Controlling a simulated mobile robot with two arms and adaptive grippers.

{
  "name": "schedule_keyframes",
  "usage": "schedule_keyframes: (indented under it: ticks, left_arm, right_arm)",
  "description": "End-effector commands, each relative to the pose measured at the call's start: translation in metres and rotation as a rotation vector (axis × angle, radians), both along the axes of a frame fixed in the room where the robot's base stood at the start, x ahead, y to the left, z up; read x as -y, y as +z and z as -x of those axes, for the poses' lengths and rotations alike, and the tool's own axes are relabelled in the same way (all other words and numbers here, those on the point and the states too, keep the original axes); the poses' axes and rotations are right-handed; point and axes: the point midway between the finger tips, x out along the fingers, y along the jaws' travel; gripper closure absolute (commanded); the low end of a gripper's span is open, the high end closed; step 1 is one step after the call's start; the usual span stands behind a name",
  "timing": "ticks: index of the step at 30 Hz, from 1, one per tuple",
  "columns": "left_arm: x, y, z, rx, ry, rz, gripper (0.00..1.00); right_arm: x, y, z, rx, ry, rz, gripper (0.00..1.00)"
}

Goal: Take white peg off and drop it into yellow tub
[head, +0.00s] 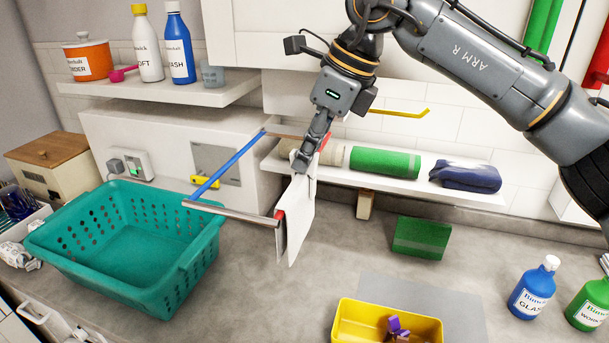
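My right gripper (303,163) reaches down from the upper right to the top of a white cloth (300,228). The cloth hangs over a rail of the drying rack (235,213). A narrow white piece that looks like the white peg (312,180) shows right at the fingertips, against the white cloth. The fingers look close together, but whether they grip it is hidden by the angle. A red peg (280,217) sits at the cloth's front corner. The yellow tub (342,318) stands at the bottom, with purple and brown pegs inside. My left gripper is out of view.
A teal basket (130,245) stands at the left. A shelf (420,182) behind the rack holds rolled green and folded blue cloths. A green block (421,238) is on the counter. Blue (533,288) and green (590,303) bottles stand right of the tub.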

Motion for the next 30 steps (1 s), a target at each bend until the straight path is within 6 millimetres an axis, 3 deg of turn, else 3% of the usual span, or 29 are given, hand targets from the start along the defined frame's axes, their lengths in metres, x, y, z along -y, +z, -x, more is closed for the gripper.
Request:
schedule_keyframes:
  ticks: [8, 14, 20, 30]
  left_arm:
    - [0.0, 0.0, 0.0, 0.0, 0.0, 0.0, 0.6]
    - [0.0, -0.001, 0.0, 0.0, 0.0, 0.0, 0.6]
    - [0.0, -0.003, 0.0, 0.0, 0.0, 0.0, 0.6]
    - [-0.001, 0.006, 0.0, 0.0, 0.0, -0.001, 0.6]
  right_arm:
    - [0.0, 0.001, 0.0, 0.0, 0.0, 0.0, 0.94]
    - [-0.001, 0.014, -0.001, 0.002, -0.001, -0.001, 0.94]
    - [-0.001, 0.047, 0.0, 0.004, -0.001, -0.002, 0.94]
    - [-0.001, 0.134, 0.0, 0.001, 0.0, -0.002, 0.94]
